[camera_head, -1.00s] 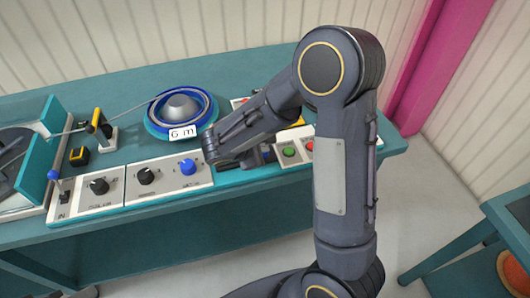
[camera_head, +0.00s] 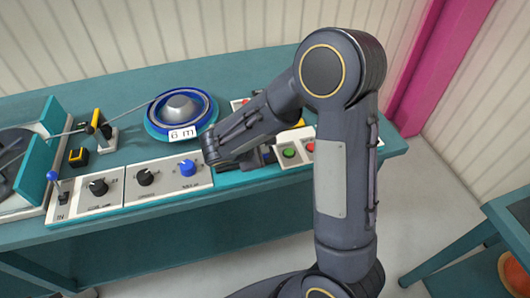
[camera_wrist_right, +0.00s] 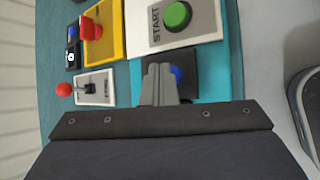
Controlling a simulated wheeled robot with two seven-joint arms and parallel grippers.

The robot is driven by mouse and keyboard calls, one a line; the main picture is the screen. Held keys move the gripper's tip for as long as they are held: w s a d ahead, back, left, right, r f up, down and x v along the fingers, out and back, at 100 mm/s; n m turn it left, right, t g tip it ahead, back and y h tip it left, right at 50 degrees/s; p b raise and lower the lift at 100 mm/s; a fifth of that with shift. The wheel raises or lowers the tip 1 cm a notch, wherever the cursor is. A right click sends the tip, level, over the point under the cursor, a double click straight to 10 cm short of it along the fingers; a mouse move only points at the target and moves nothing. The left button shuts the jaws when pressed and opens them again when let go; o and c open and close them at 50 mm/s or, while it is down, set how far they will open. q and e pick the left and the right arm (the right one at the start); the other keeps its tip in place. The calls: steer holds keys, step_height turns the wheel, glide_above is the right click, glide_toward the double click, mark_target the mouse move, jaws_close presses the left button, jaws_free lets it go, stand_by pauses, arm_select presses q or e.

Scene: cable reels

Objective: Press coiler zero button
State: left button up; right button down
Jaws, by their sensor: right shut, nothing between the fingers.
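A blue button (camera_wrist_right: 177,74) sits on a small dark box (camera_wrist_right: 183,88) in the right wrist view, partly hidden by my fingers. My right gripper (camera_wrist_right: 158,70) is shut and empty, its fingertips right beside the blue button; I cannot tell whether they touch it. In the head view my right gripper (camera_head: 238,161) is low over the front panel, left of the green button, and the dark box is mostly hidden by it. The coiler with its blue reel (camera_head: 181,107) stands behind, with a sign reading about 6 m. My left gripper is not in view.
A green START button (camera_wrist_right: 177,15) lies beyond the dark box, a red button on a yellow box (camera_wrist_right: 103,47) and a red-tipped lever (camera_wrist_right: 65,89) to the left. Black knobs (camera_head: 145,176) and a blue knob (camera_head: 188,167) line the panel's front.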

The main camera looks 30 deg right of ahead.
steer(key=shift+r, duration=0.65)
steer(key=shift+r+p, duration=0.1)
steer(key=shift+p, duration=0.25)
steer(key=shift+r+p, duration=1.65)
steer(key=shift+r, duration=0.75)
